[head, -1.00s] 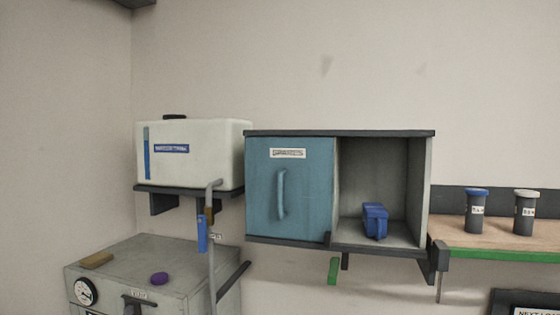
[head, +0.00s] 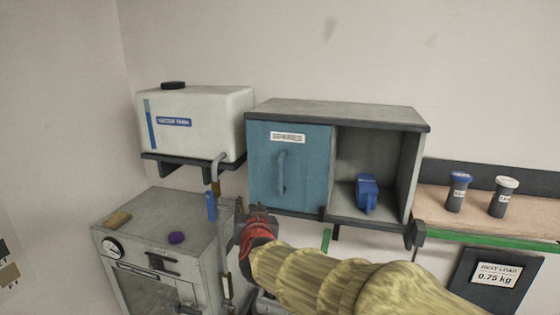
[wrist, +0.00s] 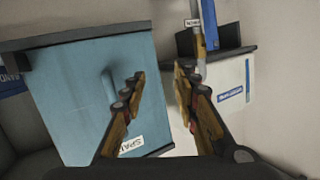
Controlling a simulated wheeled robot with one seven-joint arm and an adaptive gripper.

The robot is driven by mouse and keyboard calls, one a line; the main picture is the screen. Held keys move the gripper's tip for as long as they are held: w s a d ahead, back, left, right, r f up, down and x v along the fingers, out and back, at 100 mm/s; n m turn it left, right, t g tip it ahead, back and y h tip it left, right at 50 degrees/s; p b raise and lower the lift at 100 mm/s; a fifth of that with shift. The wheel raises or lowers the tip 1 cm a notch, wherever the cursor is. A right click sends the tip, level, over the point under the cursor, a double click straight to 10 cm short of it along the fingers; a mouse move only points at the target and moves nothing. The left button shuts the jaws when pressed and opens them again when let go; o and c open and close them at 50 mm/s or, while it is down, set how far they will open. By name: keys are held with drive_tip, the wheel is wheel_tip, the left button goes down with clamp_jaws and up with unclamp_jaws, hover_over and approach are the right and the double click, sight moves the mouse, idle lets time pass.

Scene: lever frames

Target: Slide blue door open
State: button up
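The blue door (head: 305,180) covers the left half of a grey wall cabinet (head: 335,112); the right half is open. Its upright blue bar handle (head: 281,172) sits left of the door's middle. My gripper (head: 254,208) is near the door's lower left corner in the head view. In the wrist view, which is turned over, my gripper (wrist: 160,80) is open with nothing between its fingers. The blue door (wrist: 75,95) fills the left there, and the handle (wrist: 109,86) lies just outside the left finger. I cannot tell how far the fingers are from the door.
A blue container (head: 367,192) sits in the open right compartment. A white tank (head: 200,120) on a shelf, with a pipe (head: 215,180) and blue lever (head: 210,206), is close left. A grey oven (head: 165,230) stands below left. A bench (head: 470,218) with two jars is right.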

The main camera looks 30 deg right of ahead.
sight(280, 173)
drive_tip(key=s+d+r+m+h, duration=0.2)
drive_tip(key=s+d+r+h, duration=0.1)
drive_tip(key=d+r+h, duration=0.3)
drive_tip(key=shift+n+y, duration=0.3)
drive_tip(key=shift+y, duration=0.1)
drive_tip(key=shift+d+p+x, duration=0.25)
drive_tip(key=shift+p+x, duration=0.4)
drive_tip(key=shift+x, duration=3.6)
drive_tip(key=shift+s+r, duration=0.15)
drive_tip(key=shift+s, duration=0.1)
drive_tip(key=shift+c, duration=0.8)
clamp_jaws()
